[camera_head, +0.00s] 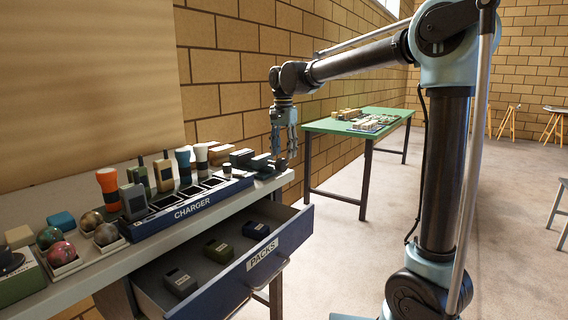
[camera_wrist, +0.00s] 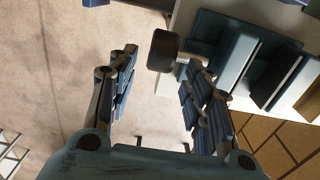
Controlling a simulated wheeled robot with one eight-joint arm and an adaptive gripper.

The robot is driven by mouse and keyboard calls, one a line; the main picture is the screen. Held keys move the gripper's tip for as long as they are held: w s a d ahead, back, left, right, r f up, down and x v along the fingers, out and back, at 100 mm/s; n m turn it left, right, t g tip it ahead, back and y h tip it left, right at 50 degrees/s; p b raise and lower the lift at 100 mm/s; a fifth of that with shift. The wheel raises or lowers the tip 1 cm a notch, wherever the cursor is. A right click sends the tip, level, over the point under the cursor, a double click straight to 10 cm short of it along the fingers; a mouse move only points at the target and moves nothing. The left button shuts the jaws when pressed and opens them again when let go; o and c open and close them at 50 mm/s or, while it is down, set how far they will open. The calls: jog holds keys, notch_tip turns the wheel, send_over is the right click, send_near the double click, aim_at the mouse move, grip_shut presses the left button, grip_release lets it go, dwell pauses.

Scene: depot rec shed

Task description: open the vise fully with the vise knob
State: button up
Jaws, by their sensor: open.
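In the wrist view the vise (camera_wrist: 234,62) shows teal-blue jaw blocks and a dark base at the upper right. The vise knob (camera_wrist: 163,50) is a dark round cylinder sticking out past the bench edge, left of the vise. My gripper (camera_wrist: 156,74) is open and empty. In the wrist view the knob appears between and just beyond its fingertips, nearer the right one. I cannot tell whether a finger touches it.
The workbench (camera_head: 84,270) holds a blue charger rack (camera_head: 190,209) with torches and radios, and several balls at the left. Below, an open drawer (camera_head: 281,258) with several packs juts out. A green table (camera_head: 335,125) with small items stands behind.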

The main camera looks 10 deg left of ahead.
aim_at(284, 160)
jog(key=shift+f, duration=2.25)
jog(key=c, duration=1.1)
